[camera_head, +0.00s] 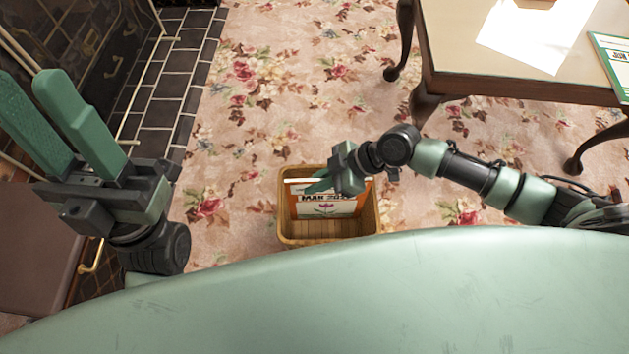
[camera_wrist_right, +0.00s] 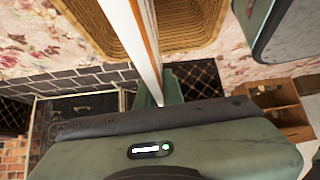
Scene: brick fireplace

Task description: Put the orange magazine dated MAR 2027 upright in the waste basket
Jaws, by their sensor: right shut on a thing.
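The orange magazine (camera_head: 328,208), with "MAR 20.." partly readable and a flower on its cover, stands nearly upright inside the wicker waste basket (camera_head: 332,233). My right gripper (camera_head: 322,183) is above the basket opening and shut on the magazine's top edge, covering part of it. In the right wrist view the magazine (camera_wrist_right: 146,45) is seen edge-on between the fingers, with basket wall (camera_wrist_right: 95,22) on both sides. Whether the magazine touches the basket floor is hidden. My left gripper (camera_head: 62,110) is open and empty at the left, away from the basket.
A wooden table (camera_head: 462,62) at the upper right bears a white sheet (camera_head: 530,35) and a green-edged magazine (camera_head: 612,62). A dark tiled hearth (camera_head: 165,85) and fireplace rails are at the left. Floral carpet (camera_head: 290,90) around the basket is clear.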

